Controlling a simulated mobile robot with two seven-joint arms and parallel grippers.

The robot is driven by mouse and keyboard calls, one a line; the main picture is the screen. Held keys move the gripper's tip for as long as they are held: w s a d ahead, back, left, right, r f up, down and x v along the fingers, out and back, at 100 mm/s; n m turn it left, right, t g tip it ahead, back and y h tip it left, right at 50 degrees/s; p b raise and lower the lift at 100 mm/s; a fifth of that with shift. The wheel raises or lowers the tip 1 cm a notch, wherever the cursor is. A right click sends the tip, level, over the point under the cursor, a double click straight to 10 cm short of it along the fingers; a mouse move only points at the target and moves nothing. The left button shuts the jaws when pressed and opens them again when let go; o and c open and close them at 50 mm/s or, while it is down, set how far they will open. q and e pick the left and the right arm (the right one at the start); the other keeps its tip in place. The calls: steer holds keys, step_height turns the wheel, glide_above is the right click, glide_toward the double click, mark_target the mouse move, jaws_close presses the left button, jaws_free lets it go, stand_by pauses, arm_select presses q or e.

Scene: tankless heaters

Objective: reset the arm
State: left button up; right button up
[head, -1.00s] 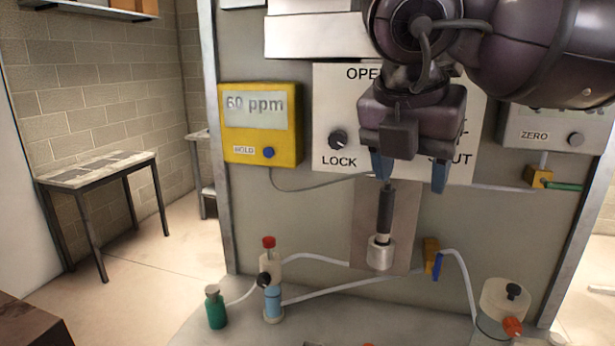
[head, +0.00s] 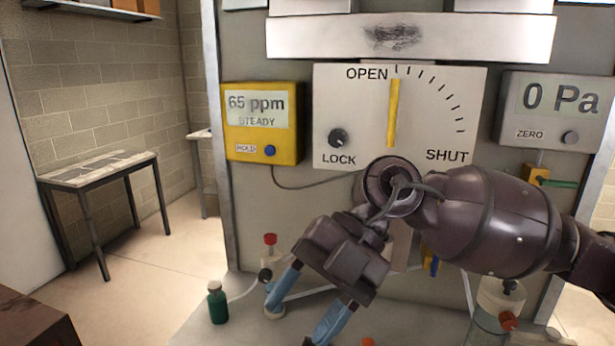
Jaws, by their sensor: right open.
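My right arm comes in from the right in the head view. Its gripper (head: 307,305) is open, with its two blue fingers apart and pointing down and left, and nothing shows between them. It hangs in front of the lower panel, near the bottles. The dial plate (head: 352,117) reads OPEN and SHUT, and its yellow pointer (head: 393,112) stands nearly upright by OPEN. The black lever below the plate is hidden behind my arm. My left gripper is not in view.
A yellow meter (head: 262,122) reads 65 ppm STEADY. A grey gauge (head: 555,110) reads 0 Pa. A green bottle (head: 217,303) and a red-capped tube (head: 270,245) stand near my right gripper. A clear jar (head: 497,305) is at lower right. A side table (head: 97,170) stands at left.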

steer(key=w+d+f+m+t+y, duration=0.1)
steer(key=w+d+f+m+t, duration=0.2)
steer(key=d+f+m+t, duration=0.35)
steer(key=w+d+f+m+t+y, duration=0.1)
steer(key=w+d+f+m+t, duration=0.2)
steer(key=f+m+t, duration=0.6)
steer(key=w+d+f+m+t+y, duration=0.1)
steer(key=w+d+f+m+t, duration=0.35)
steer(key=m+t, duration=0.65)
steer(key=s+d+f+m+g+h, duration=0.3)
steer(key=s+d+f+g+h, duration=0.1)
steer(key=s+d+f, duration=0.3)
steer(key=s+d+f+m+g+h, duration=0.4)
steer(key=s+d+f+h, duration=0.3)
steer(key=s+f, duration=0.4)
step_height(320, 180, down, 5)
steer(key=shift+f+g, duration=0.2)
steer(key=shift+g, duration=0.25)
steer(key=shift+m, duration=0.25)
